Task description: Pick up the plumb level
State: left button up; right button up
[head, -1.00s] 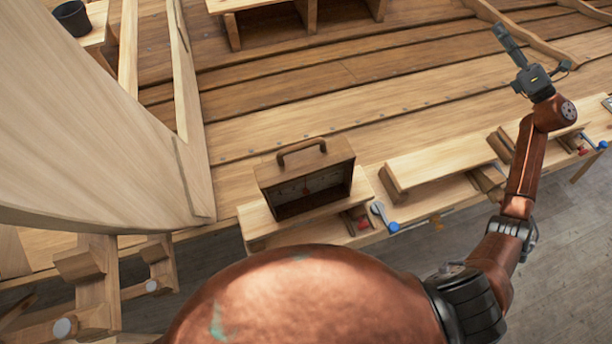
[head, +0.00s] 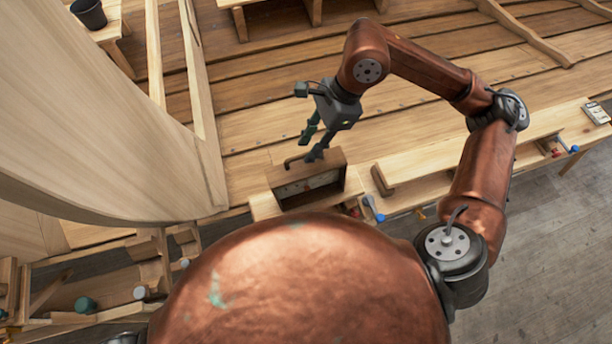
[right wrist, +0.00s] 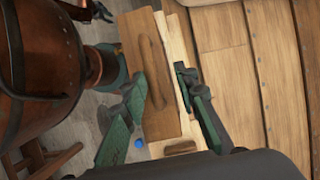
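The plumb level (head: 308,187), which I take to be the wooden box with a bar handle on top and a dark-framed face, stands upright on a pale plank beside the hull. My right gripper (head: 311,146) is above it, its fingers pointing down towards the handle. In the right wrist view the plumb level (right wrist: 146,78) lies below the spread fingers, and its handle runs between them. The right gripper (right wrist: 160,78) is open and empty; whether a finger touches the handle cannot be told. I do not make out my left gripper.
The pale curved hull planking (head: 90,120) rises at the left. A pale plank (head: 430,160) lies to the right of the level, with a blue-handled tool (head: 373,208) at its edge. A small grey device (head: 596,112) sits far right. A dark bucket (head: 88,12) stands far left.

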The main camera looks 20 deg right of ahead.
aim_at(301, 164)
jog(key=shift+p+x, duration=0.3)
jog(key=shift+x, duration=0.65)
jog(key=shift+s+a+f, duration=0.2)
jog(key=shift+s+f, duration=0.1)
jog(key=p+x, duration=0.3)
jog(key=x, duration=0.1)
jog(key=shift+s+f, duration=0.1)
jog(key=shift+s, duration=0.05)
jog(key=shift+a+f, duration=0.1)
jog(key=shift+f, duration=0.2)
jog(key=shift+c, duration=0.3)
grip_shut()
